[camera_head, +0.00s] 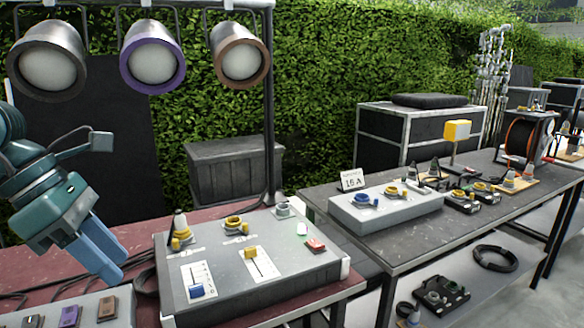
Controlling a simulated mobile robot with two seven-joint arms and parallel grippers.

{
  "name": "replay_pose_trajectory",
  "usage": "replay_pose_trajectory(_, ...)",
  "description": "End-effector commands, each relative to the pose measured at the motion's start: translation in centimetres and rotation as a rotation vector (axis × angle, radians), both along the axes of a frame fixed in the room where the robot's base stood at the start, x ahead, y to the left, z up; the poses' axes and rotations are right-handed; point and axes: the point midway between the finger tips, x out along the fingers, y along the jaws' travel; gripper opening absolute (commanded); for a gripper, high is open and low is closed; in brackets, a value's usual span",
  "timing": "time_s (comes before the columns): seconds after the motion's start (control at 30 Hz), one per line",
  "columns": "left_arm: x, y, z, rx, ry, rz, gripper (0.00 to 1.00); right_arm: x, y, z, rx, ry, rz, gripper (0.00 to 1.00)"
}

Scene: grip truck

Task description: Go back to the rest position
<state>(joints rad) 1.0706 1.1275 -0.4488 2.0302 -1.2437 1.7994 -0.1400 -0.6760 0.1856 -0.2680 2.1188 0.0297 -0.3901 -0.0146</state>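My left gripper (112,262), teal with light blue fingers, comes in at the left edge. It points down and right, in front of the red table and left of the grey control box (255,268). Its two fingers look close together, and this angle does not show whether there is a gap between them. I see nothing held in it. My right gripper is not in view.
Three lamps, grey (48,66), purple (153,62) and brown (240,60), hang from a rack above. A panel with small switches (70,316) lies below the gripper. A long dark table (420,238) with a second control box (385,213) stands right.

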Motion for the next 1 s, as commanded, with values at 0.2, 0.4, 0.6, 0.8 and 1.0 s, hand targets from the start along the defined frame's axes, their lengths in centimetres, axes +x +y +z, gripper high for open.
replay_pose_trajectory(0.2, -0.5, -8.1, -2.3, -0.39, 0.172, -0.09, 0.36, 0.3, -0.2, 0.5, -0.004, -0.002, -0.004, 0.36)
replay_pose_trajectory(0.4, -1.0, -15.0, -2.2, -0.914, 0.447, -0.031, 0.36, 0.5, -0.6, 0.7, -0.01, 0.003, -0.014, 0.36)
replay_pose_trajectory(0.6, 2.0, -17.0, -2.7, -1.51, 0.835, 0.315, 0.36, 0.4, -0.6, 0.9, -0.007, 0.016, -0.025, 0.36)
replay_pose_trajectory(0.8, 5.9, -14.4, -10.9, -1.948, 1.236, 0.961, 0.36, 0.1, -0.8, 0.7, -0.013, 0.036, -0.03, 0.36)
replay_pose_trajectory(1.0, 3.0, -11.8, -25.2, 2.062, -1.546, -1.767, 0.36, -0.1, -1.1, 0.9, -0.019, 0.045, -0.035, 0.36)
